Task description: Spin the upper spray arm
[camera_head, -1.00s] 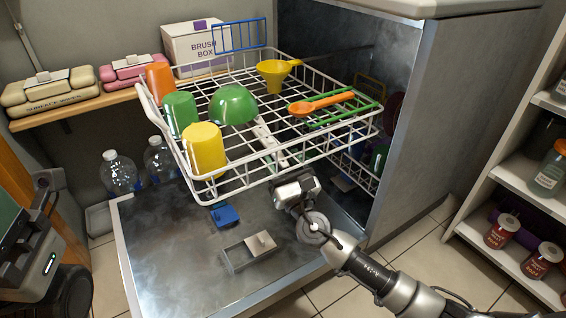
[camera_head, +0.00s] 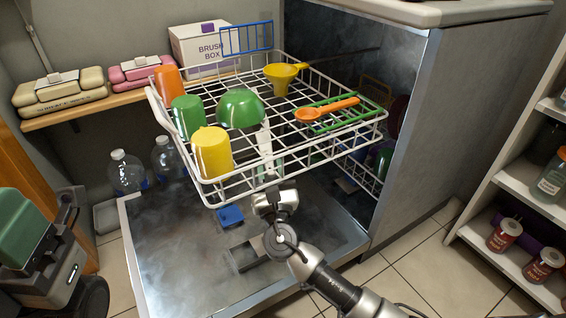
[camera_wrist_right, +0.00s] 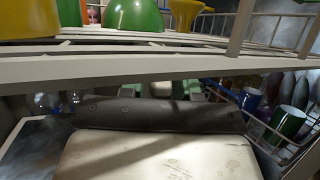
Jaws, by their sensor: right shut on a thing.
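The upper rack (camera_head: 215,183) is pulled out of the dishwasher. The upper spray arm (camera_head: 265,145) is a pale bar under the rack, seen through its wires and running nearly straight toward my right gripper. My right gripper (camera_head: 272,190) is below the rack's front edge, shut on the near end of the spray arm. In the right wrist view the gripper's body fills the bottom, and a small pale piece (camera_wrist_right: 160,89) shows beyond it under the rack; the grip itself is hidden. My left gripper is not in view.
The rack holds cups, a green bowl (camera_head: 240,108), a yellow funnel (camera_head: 283,76) and an orange spoon (camera_head: 328,110). The open dishwasher door (camera_head: 185,255) lies below.

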